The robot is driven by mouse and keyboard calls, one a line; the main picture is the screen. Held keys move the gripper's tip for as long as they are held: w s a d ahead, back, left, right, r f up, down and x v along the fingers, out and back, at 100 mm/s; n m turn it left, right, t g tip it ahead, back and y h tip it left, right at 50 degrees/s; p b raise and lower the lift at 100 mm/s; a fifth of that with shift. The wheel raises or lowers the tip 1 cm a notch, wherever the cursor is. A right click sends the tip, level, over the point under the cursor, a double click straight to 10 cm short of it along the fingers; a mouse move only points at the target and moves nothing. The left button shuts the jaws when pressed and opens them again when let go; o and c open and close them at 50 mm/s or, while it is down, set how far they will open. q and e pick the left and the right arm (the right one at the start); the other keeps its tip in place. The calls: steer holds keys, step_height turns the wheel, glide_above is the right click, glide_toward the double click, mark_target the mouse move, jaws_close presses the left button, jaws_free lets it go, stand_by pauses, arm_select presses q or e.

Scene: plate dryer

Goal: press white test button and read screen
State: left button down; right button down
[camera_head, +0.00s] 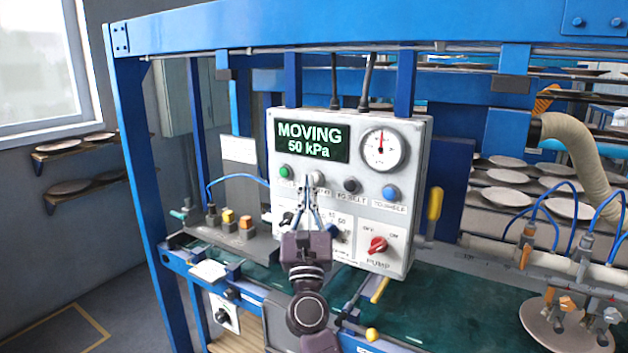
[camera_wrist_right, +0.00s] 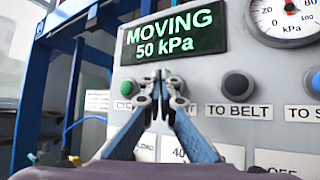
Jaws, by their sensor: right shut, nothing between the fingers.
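The grey control box (camera_head: 345,120) hangs on the blue frame. Its screen (camera_head: 312,141) is lit and reads "MOVING 50 kPa" in green; the same text shows on the screen in the right wrist view (camera_wrist_right: 172,35). Below the screen is a row of buttons. The white button (camera_head: 318,180) is second from the left, partly hidden by my right gripper (camera_head: 308,184). My right gripper is shut and empty, its tips in front of the white button. In the right wrist view the fingertips (camera_wrist_right: 162,92) overlap the button; I cannot tell whether they touch or press it. My left gripper is not in view.
Beside the white button are a green button (camera_head: 285,172), a black button (camera_head: 352,186) and a blue button (camera_head: 390,192). A round gauge (camera_head: 383,149) sits upper right; a red pump switch (camera_head: 377,245) sits below. A yellow handle (camera_head: 435,203) is beside the box.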

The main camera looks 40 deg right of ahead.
steer(key=shift+s+a, duration=0.1)
steer(key=shift+a, duration=0.15)
steer(key=shift+s+a, duration=0.35)
steer(key=shift+a, duration=0.4)
steer(key=shift+s+a, duration=0.3)
steer(key=shift+a, duration=0.5)
steer(key=shift+s+a, duration=0.35)
steer(key=shift+a, duration=0.4)
steer(key=shift+w+f, duration=0.1)
